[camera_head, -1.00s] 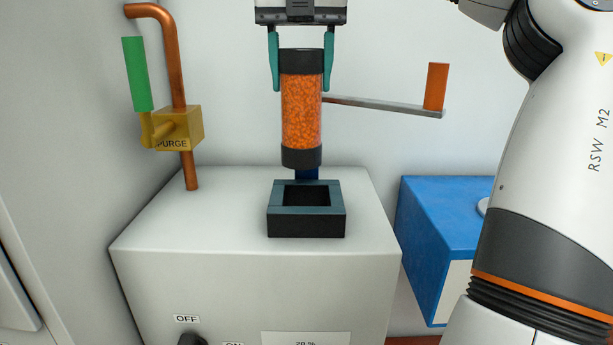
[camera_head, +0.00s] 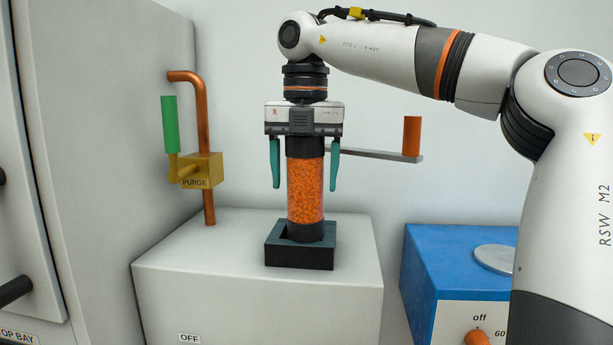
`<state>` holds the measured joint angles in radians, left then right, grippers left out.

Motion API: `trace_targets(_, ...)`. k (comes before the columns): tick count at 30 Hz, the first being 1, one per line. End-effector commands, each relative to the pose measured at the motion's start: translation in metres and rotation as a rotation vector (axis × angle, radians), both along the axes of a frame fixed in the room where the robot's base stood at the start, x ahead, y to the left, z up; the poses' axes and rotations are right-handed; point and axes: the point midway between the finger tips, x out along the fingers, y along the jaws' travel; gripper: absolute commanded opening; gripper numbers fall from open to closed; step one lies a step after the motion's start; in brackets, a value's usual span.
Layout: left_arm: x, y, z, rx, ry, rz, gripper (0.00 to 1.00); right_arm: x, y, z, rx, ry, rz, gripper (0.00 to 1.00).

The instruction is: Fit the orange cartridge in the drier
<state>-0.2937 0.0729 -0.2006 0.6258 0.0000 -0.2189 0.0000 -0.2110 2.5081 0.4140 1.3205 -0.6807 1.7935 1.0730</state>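The orange cartridge (camera_head: 306,190), a clear cylinder of orange beads with black end caps, stands upright in the dark square socket (camera_head: 300,257) on top of the light grey drier (camera_head: 250,300). Its lower cap is partly hidden inside the socket rim. My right gripper (camera_head: 305,180) points down over the cartridge, its teal fingers one on each side of the upper part. Gaps show between both fingers and the cartridge, so the gripper is open. My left gripper is not in view.
A copper pipe with a yellow PURGE valve (camera_head: 201,172) and green handle stands left of the socket. A grey lever with an orange grip (camera_head: 412,136) extends behind and right of the cartridge. A blue box (camera_head: 450,262) stands right. A grey cabinet (camera_head: 110,150) is at left.

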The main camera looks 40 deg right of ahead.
Motion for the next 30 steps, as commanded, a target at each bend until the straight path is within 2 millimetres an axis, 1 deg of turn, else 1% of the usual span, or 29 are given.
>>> trace_targets(1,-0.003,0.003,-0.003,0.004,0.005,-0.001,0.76,0.002,-0.002,-0.013,0.002,0.022,-0.002,0.75)
trace_targets(8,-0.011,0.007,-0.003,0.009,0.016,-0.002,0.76,0.002,-0.002,-0.013,0.0,0.022,-0.002,0.75)
trace_targets(11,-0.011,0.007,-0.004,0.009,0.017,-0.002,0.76,0.002,-0.002,-0.008,-0.001,0.022,-0.002,0.75)
trace_targets(14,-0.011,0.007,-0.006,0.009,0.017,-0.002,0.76,0.003,-0.002,0.004,-0.004,0.02,-0.003,0.75)
trace_targets(16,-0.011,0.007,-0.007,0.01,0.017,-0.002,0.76,0.002,-0.001,0.018,-0.004,0.017,-0.002,0.75)
trace_targets(18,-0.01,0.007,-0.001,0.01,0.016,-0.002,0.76,0.002,-0.001,0.033,-0.002,0.017,0.001,0.75)
trace_targets(22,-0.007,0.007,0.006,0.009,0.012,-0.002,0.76,0.002,0.0,0.056,-0.003,0.015,0.002,0.75)
trace_targets(26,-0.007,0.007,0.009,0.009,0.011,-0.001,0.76,0.001,0.0,0.067,-0.004,0.015,0.002,0.75)
trace_targets(30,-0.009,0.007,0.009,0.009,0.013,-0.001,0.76,0.001,0.0,0.07,-0.005,0.014,0.002,0.75)
